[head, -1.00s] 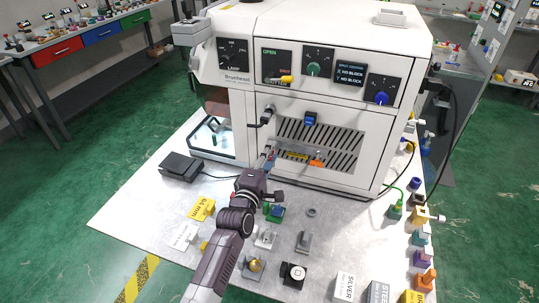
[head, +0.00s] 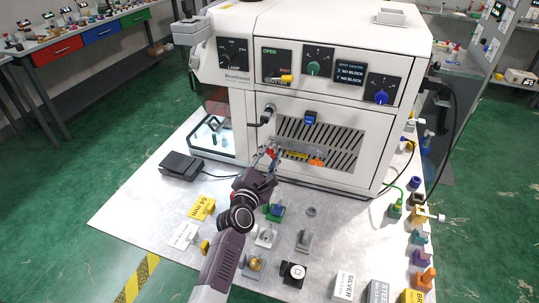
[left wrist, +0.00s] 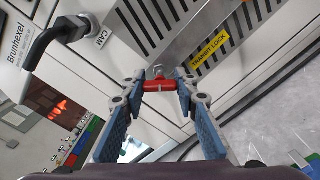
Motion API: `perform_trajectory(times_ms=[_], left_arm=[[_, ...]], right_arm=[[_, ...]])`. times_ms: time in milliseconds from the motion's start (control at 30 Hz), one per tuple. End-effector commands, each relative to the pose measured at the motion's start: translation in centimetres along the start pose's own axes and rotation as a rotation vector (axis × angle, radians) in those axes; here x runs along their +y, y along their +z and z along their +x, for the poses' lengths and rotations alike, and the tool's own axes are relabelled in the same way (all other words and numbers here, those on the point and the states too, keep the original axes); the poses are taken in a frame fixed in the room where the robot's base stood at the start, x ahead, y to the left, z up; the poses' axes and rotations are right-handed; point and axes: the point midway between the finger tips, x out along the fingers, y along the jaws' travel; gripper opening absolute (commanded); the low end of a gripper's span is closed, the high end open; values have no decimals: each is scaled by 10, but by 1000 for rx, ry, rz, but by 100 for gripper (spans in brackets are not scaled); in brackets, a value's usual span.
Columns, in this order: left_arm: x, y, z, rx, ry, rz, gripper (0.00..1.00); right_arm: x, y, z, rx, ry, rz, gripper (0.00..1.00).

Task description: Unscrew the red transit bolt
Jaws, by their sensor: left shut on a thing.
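The red transit bolt (left wrist: 158,86) shows in the left wrist view as a red crossbar with a grey metal part beyond it. It sits at the end of a metal bar on the machine's front, near the yellow "TRANSIT LOCK" label (left wrist: 209,48). My left gripper (left wrist: 160,88) is shut on the red bolt, with a blue-padded finger at each side. In the head view my left gripper (head: 270,153) reaches the lower left of the machine's front and mostly hides the bolt. My right gripper is in neither view.
The white machine (head: 350,135) stands at the back of the metal table (head: 135,205). A black pedal (head: 181,167) lies left. Several small fixtures and labelled blocks stand in front and right.

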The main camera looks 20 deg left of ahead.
Motion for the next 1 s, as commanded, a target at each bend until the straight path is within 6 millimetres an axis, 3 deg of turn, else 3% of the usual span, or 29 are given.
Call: perform_trajectory(times_ms=[233, 533, 767, 800, 1000], left_arm=[[1, 1, 0, -1, 2, -28, 8], [1, 2, 1, -1, 2, -414, 8], [1, 1, 1, -2, 1, -434, 8], [1, 1, 1, -2, 1, -433, 30], [1, 1, 0, -1, 1, -431, 48]], right_arm=[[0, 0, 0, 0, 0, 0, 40], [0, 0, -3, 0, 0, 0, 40], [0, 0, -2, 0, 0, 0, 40], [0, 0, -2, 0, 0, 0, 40], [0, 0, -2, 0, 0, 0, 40]])
